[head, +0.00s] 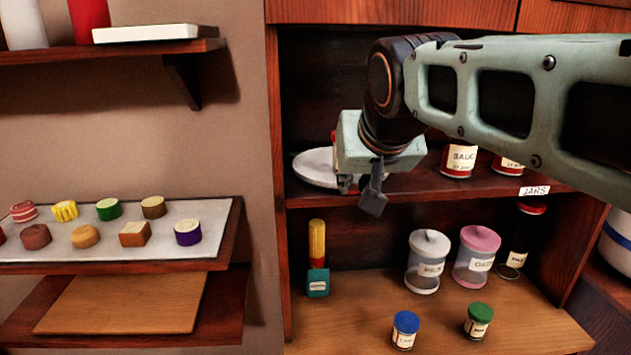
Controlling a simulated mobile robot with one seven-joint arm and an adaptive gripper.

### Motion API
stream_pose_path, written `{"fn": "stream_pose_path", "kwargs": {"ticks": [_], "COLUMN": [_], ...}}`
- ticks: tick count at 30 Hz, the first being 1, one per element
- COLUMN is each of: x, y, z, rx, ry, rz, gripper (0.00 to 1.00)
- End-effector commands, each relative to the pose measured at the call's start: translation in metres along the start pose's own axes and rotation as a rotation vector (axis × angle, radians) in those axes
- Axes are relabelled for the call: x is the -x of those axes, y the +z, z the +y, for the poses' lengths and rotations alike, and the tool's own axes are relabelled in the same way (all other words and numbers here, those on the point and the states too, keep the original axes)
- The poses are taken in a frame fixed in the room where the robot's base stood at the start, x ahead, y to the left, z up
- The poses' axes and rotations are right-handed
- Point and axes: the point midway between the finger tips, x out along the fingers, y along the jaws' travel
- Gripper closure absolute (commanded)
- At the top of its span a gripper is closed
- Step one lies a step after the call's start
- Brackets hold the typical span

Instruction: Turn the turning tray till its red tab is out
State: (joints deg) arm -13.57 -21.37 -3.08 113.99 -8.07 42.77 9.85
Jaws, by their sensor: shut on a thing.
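The turning tray (312,170) is a pale grey round disc on the upper shelf of the open cabinet, at its left side. My gripper (360,193) points down at the tray's right front edge and covers that part of it. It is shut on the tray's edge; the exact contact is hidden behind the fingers. A small patch of red shows just left of the gripper body; I cannot tell whether it is the tab or something behind.
Red-labelled jars (459,160) stand right of my gripper on the same shelf, behind my arm. The JARS label (534,190) is on the shelf edge. Below are a grey canister (428,263), a pink canister (476,257) and small jars. A food tray (110,238) is at left.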

Motion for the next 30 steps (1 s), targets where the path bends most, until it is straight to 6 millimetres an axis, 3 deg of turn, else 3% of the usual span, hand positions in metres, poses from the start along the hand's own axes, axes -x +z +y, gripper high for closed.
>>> {"fn": "stream_pose_path", "kwargs": {"ticks": [14,15,19,30], "x": [0.0006,0.0006,0.0005,0.0077], "y": [-0.0012,-0.0012,-0.0009,-0.0010], "z": [-0.0003,-0.0003,-0.0002,-0.0001], "rx": [-0.002,-0.002,-0.002,-0.002], "ry": [0.002,0.002,0.002,0.002], "rz": [0.003,0.003,0.002,0.003], "gripper": [1.00,0.81,0.67,0.67]}}
